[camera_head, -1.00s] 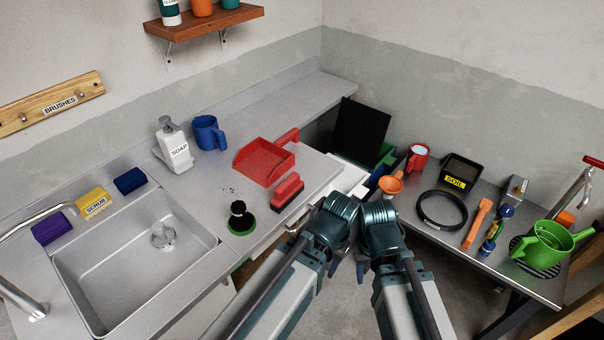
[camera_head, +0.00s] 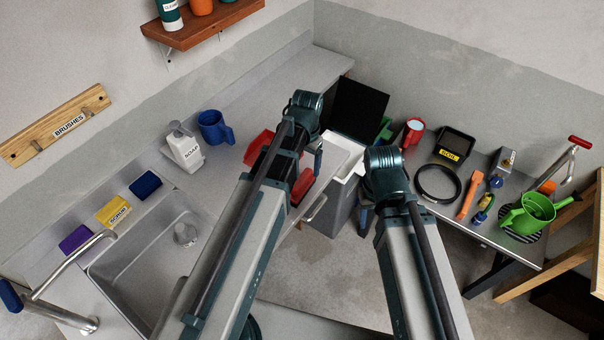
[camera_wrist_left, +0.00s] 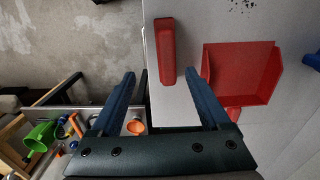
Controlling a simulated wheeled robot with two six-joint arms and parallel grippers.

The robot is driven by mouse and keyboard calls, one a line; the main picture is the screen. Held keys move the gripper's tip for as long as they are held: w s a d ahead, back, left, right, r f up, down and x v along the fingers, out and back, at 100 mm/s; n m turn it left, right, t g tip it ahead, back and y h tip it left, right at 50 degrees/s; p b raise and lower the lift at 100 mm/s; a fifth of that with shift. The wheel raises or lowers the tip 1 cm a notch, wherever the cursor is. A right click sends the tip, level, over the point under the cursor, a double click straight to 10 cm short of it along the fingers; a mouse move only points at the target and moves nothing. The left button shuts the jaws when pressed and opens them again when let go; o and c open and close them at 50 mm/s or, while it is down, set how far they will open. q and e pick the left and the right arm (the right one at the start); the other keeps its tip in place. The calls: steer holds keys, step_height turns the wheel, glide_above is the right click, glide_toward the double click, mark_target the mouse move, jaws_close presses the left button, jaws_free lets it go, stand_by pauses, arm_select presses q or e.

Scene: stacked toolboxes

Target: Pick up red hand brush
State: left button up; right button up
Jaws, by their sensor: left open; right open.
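The red hand brush (camera_head: 302,186) lies on the grey counter near its front edge, partly hidden by my left arm in the head view. In the left wrist view the brush (camera_wrist_left: 166,52) lies ahead of the fingers, in line with the gap between them. My left gripper (camera_wrist_left: 163,85) is open and empty above the counter; in the head view its finger (camera_head: 318,158) shows beside the brush. My right gripper (camera_head: 363,218) points down over the floor, in front of the grey bin, with nothing seen in it.
A red dustpan (camera_wrist_left: 238,75) lies beside the brush, close to one left finger; my arm hides much of it in the head view (camera_head: 258,146). The soap bottle (camera_head: 184,150) and blue mug (camera_head: 214,129) stand behind. A grey bin (camera_head: 333,205) stands beside the counter.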

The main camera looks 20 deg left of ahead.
mark_target(302, 177)
arm_select(q)
steer(key=shift+w+a+r, duration=0.6)
steer(key=shift+a+r, duration=0.15)
step_height(302, 177, down, 9)
steer(key=b, duration=0.8)
steer(key=shift+r, duration=0.15)
arm_select(e)
step_height(302, 177, down, 7)
steer(key=shift+f, duration=0.15)
arm_select(q)
steer(key=f+b, duration=0.5)
steer(key=shift+s+d+f, duration=0.15)
steer(key=shift+s+f, duration=0.05)
steer(key=shift+r, duration=0.1)
arm_select(e)
step_height(302, 177, down, 5)
steer(key=shift+f, duration=0.1)
arm_select(q)
steer(key=shift+c, duration=0.3)
jaws_close()
